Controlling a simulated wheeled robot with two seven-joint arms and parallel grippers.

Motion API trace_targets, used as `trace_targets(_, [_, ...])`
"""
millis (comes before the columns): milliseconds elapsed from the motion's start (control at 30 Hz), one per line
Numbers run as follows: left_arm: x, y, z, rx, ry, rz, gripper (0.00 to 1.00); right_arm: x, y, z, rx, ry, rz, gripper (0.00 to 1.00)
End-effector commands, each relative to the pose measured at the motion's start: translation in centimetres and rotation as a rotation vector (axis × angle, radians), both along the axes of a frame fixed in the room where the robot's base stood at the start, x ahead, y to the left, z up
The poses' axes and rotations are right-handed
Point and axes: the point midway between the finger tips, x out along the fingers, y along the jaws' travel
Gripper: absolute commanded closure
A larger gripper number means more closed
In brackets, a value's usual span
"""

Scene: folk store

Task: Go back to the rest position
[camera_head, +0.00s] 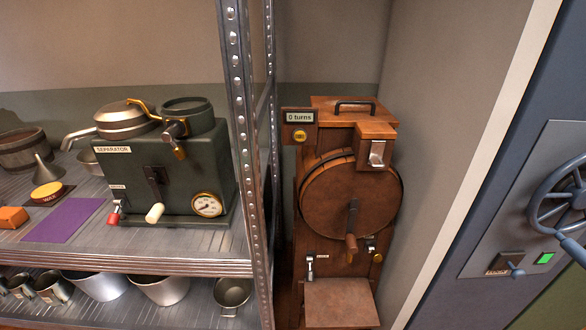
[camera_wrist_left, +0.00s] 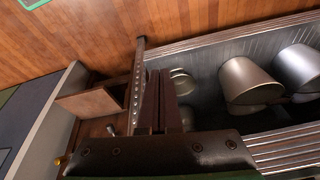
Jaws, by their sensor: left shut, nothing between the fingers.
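My left gripper (camera_wrist_left: 165,78) shows in the left wrist view, with its two dark fingers close together, shut and empty. It is near the metal shelf post and the lower shelf of buckets, and nothing is seen held in it. Neither of my grippers shows in the head view. My right gripper is not in either view.
A metal shelf (camera_head: 130,262) holds a green separator (camera_head: 140,185), a purple mat (camera_head: 65,220) and, below, several metal buckets (camera_head: 160,289). A wooden machine with a round drum (camera_head: 335,208) stands right of the post (camera_head: 245,150). A dark door with a wheel (camera_head: 545,200) is at right.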

Motion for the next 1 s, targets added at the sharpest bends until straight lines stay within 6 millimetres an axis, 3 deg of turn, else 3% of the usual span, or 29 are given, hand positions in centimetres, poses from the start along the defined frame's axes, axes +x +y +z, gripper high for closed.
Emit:
trace_targets(167, [0.2,-0.2,-4.9,0.000,0.036,-0.004,1.00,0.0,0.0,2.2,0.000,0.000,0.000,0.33])
trace_targets(367, [-2.0,0.0,-12.3,0.003,0.085,-0.011,1.00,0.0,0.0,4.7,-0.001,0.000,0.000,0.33])
trace_targets(467, [-5.2,0.4,-16.5,0.007,0.118,-0.018,1.00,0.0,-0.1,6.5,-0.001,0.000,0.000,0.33])
trace_targets(600, [-12.2,1.5,-21.3,0.013,0.167,-0.028,1.00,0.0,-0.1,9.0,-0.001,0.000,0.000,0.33])
trace_targets(700, [-16.6,2.4,-22.8,0.017,0.188,-0.035,1.00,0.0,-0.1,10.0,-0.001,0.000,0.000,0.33])
trace_targets(800, [-19.0,2.9,-23.4,0.019,0.199,-0.038,1.00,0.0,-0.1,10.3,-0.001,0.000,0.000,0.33])
trace_targets(1000, [-19.7,3.0,-23.8,0.019,0.199,-0.039,1.00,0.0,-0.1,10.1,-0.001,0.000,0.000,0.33])
